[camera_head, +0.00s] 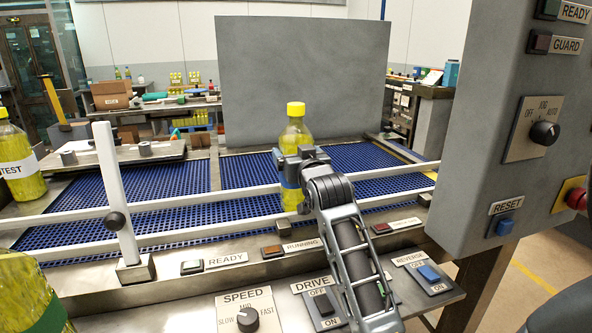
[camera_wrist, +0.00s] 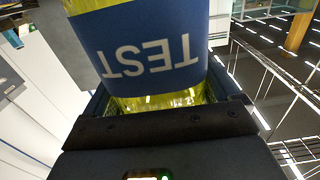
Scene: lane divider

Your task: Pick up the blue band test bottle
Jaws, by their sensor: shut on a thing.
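The blue band test bottle (camera_head: 296,132) is a clear bottle of yellow liquid with a yellow cap. It stands upright over the blue mesh belt in the head view, behind the white rails. My gripper (camera_head: 291,168) is shut on it around the middle, hiding most of its band. In the wrist view the blue band (camera_wrist: 150,45) with the white word TEST fills the top, upside down, with yellow liquid below it. My gripper (camera_wrist: 160,100) shows close against the bottle there. I cannot tell whether its base touches the belt.
A white-band test bottle (camera_head: 20,165) stands at the left edge, and part of another yellow bottle (camera_head: 28,295) is at the lower left. White guard rails (camera_head: 200,210) cross in front of the belt. A grey panel (camera_head: 300,80) stands behind; a control box (camera_head: 520,120) is at right.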

